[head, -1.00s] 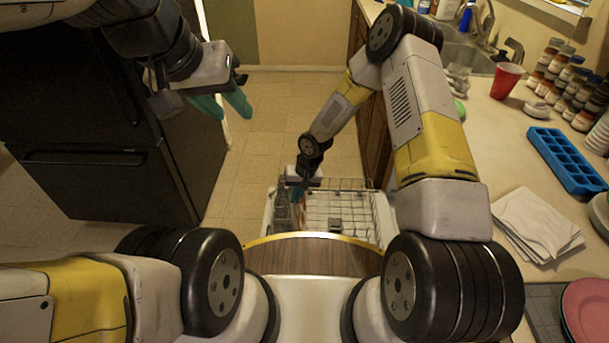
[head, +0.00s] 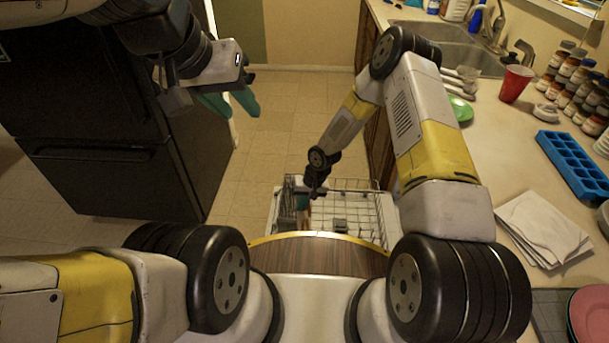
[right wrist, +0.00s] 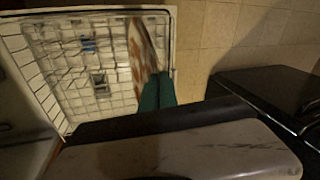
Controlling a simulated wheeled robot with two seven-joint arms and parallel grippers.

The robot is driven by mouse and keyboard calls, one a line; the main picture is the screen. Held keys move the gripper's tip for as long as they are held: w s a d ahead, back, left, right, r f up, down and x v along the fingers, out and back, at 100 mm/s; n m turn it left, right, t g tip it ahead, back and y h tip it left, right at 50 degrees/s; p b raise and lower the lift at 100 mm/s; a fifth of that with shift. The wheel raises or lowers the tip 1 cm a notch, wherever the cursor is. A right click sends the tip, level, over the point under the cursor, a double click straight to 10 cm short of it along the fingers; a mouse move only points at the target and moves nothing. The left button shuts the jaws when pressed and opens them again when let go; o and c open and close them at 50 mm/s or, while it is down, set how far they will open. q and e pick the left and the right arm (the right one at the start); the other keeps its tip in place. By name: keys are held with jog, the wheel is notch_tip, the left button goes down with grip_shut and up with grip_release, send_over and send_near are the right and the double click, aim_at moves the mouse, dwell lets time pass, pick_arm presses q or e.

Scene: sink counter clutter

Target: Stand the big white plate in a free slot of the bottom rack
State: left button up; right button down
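The big white plate (right wrist: 143,45) shows nearly edge-on in the right wrist view, with brown stains on its face. My right gripper (right wrist: 158,93) is shut on its near edge with teal fingers. The plate is over or in the left part of the bottom rack (head: 350,210); I cannot tell whether it touches the tines. The white wire rack also shows in the right wrist view (right wrist: 60,75). In the head view my right wrist hides most of the plate. My left gripper (head: 230,104) is open and empty, high over the floor at upper left.
A dark fridge (head: 110,160) stands at the left. The counter at right holds a red cup (head: 515,84), a green dish (head: 460,109), a blue ice tray (head: 573,165), napkins (head: 543,228) and a pink plate (head: 590,318). The floor (head: 280,120) beyond the rack is clear.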

jog(key=shift+a+f, duration=0.1)
jog(key=shift+f, duration=5.25)
jog(key=c, duration=1.5)
grip_release()
jog(key=shift+o, duration=0.2)
jog(key=v, duration=0.7)
jog(key=shift+r, duration=0.35)
